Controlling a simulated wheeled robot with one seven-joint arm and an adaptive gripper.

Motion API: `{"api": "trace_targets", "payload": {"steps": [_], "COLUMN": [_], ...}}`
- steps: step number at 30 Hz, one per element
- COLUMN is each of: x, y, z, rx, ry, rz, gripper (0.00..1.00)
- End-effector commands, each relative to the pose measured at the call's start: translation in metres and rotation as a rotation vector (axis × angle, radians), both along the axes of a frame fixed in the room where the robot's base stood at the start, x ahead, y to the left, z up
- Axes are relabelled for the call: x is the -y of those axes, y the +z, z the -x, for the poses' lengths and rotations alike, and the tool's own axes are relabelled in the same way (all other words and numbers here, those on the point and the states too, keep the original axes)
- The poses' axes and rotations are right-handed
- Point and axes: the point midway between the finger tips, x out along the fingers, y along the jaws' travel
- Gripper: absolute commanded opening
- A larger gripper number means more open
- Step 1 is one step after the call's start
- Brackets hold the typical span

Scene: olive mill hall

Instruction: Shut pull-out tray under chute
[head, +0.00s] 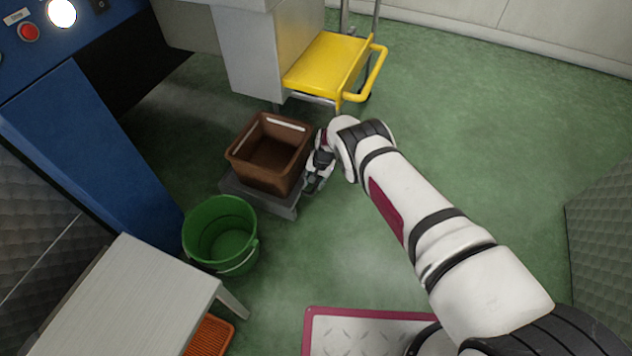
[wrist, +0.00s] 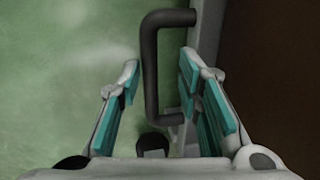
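The pull-out tray is a low grey platform (head: 285,208) on the floor in the head view, with a brown crate (head: 268,158) standing on it. The tray's grey edge (wrist: 209,30) runs along the right of the wrist view. A black bar handle (wrist: 151,75) sticks out from that edge. My gripper (head: 315,182) is beside the tray's right side in the head view. In the wrist view my gripper (wrist: 155,98) is open, with the handle's bar between its teal-padded fingers and a visible gap on the left. Finger contact with the handle is not clear.
A grey housing (head: 258,50), perhaps the chute, and a yellow platform (head: 325,65) with a yellow rail stand behind the crate. A green bucket (head: 220,235) stands close in front of the tray. A pale table (head: 125,300) is at lower left. Floor to the right is clear.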

Motion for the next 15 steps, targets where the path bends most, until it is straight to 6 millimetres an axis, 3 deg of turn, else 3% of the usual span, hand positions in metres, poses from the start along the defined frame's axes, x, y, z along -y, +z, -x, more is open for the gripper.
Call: {"api": "trace_targets", "payload": {"steps": [15], "x": [0.0038], "y": [-0.0027], "z": [0.0012], "rx": [-0.002], "ry": [-0.001], "rz": [0.005], "gripper": [0.33]}}
